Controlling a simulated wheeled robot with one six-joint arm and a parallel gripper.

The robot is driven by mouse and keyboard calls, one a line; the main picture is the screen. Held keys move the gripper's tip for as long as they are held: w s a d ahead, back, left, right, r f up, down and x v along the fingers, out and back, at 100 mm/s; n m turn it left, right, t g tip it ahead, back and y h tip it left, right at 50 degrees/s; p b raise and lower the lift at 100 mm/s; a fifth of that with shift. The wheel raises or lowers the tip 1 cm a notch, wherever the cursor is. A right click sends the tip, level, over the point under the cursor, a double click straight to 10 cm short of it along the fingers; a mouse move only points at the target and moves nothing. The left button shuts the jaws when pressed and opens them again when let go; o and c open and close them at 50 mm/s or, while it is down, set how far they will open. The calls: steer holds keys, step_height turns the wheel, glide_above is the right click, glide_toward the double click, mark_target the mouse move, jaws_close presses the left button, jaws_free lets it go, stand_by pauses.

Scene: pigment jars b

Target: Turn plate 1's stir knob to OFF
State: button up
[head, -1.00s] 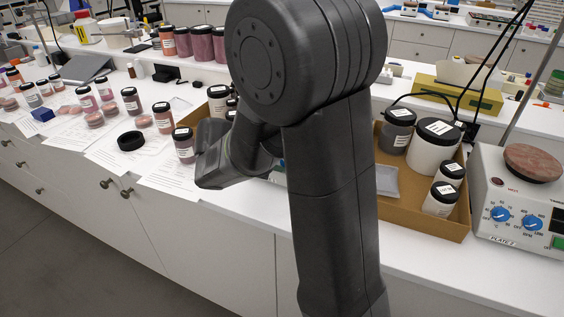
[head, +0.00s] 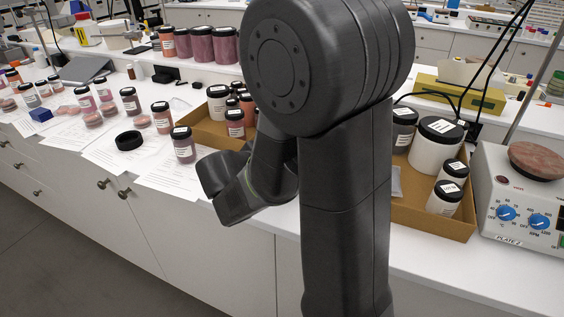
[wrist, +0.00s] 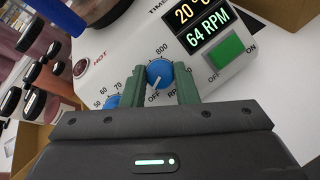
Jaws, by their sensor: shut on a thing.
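In the wrist view, a blue stir knob (wrist: 159,72) with a white pointer sits on a white hotplate front. Its scale shows OFF, RPM and 800. The pointer aims down and slightly left, close to the OFF mark. My gripper (wrist: 161,76) has its two green fingers shut on the knob, one on each side. The display (wrist: 203,24) reads 20 and 64 RPM. The plate's number label is not visible. In the head view my arm blocks much of the scene, and the fingers and this knob cannot be made out.
A second blue knob (wrist: 113,101) is just left of the fingers. A green switch (wrist: 226,46) is at right. In the head view, Plate 2 (head: 512,239) stands at right beside a cardboard box (head: 430,220) of jars. Several jars and papers cover the bench at left.

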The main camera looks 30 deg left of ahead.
steer(key=shift+f+n+y, duration=0.1)
steer(key=shift+n+y, duration=0.4)
steer(key=shift+n, duration=0.9)
steer(key=shift+t, duration=0.3)
steer(key=o, duration=1)
steer(key=shift+s, duration=0.1)
steer(key=v, duration=1.3)
steer(key=shift+s+d+r, duration=0.15)
steer(key=shift+s+r, duration=0.1)
steer(key=shift+s, duration=0.1)
steer(key=shift+w, duration=0.15)
steer(key=shift+x, duration=6.8)
